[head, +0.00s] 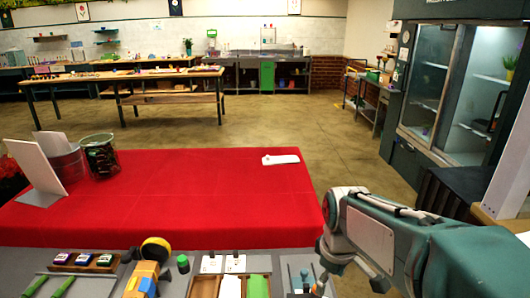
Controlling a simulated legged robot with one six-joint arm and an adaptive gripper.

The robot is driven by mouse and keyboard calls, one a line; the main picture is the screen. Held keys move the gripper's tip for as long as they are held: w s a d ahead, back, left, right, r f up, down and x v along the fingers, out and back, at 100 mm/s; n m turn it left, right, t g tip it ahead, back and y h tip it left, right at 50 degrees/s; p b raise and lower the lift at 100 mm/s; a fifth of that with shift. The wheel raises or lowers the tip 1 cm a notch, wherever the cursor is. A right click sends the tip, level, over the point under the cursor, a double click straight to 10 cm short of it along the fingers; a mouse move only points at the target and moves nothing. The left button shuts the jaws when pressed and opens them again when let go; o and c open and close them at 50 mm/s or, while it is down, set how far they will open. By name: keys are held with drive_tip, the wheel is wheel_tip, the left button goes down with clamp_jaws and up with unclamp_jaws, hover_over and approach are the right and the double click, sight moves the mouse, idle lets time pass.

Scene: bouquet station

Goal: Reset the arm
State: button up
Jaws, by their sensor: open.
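My arm (370,235) enters from the lower right, bends at a pale grey joint, and one part drops toward the bottom edge. My gripper itself is not visible; the arm's lower end runs down toward the picture's bottom edge beside the tools. I cannot tell whether it holds or touches anything.
A red-covered table (200,215) is mostly bare, with a white item (280,159) at its back right. A dark container (100,158), metal pail (66,168) and white panel (35,165) stand left. A grey worktop holds a yellow-orange tool (143,279). A glass-fronted cabinet (430,70) stands right.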

drive_tip(key=s+r+m+t, duration=0.2)
drive_tip(key=s+m, duration=0.1)
drive_tip(key=s, duration=0.3)
drive_tip(key=s+r+m+t, duration=0.2)
drive_tip(key=s+m, duration=0.2)
drive_tip(key=s, duration=0.2)
drive_tip(key=shift+s+r+m+t, duration=0.3)
drive_tip(key=shift+t, duration=0.1)
idle(1.0)
